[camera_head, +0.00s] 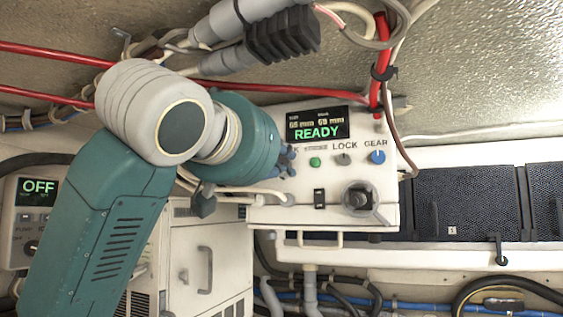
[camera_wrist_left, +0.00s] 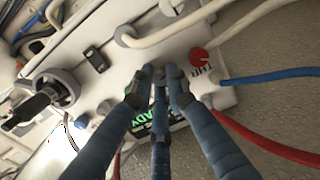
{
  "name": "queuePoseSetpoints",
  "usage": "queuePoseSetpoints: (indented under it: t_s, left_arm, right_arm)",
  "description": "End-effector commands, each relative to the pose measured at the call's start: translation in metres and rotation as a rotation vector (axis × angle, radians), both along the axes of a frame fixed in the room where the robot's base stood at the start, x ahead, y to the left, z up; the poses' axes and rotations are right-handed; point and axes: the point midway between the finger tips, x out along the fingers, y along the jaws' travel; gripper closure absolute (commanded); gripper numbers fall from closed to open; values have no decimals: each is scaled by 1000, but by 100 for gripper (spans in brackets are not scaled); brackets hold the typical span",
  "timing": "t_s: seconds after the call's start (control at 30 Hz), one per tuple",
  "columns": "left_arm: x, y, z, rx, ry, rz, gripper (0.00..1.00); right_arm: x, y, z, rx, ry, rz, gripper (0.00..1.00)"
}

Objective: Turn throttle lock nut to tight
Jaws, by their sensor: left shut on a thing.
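My left gripper (camera_head: 287,161) comes in from the left and reaches the left part of the white control panel (camera_head: 258,215). In the left wrist view its three blue fingers (camera_wrist_left: 158,82) converge closely on a small part at the panel face. I take this to be the throttle lock nut, which the fingers almost wholly hide. Its turn position cannot be read. A red round marking (camera_wrist_left: 199,57) with the letters THR beside it lies just past the fingertips. The panel display (camera_head: 318,124) reads READY. My right gripper is not in view.
The panel also carries a green button (camera_head: 315,162), a grey LOCK knob (camera_head: 343,159), a blue GEAR knob (camera_head: 377,157), a black rocker switch (camera_head: 319,199) and a ringed dark handle (camera_head: 358,199). Grey cylinders (camera_head: 228,20) and red cables (camera_head: 60,51) run close above my arm.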

Motion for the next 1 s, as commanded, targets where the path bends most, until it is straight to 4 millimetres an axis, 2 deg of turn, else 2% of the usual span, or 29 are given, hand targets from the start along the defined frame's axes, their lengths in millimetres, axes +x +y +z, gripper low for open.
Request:
queuePoseSetpoints:
  t_s: [0.27,1.0]
  left_arm:
    - [-1,1,1,137,-60,0,100]
    - [-2,-1,3,778,-327,0,100]
  right_arm:
    - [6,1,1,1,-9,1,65]
    - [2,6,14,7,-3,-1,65]
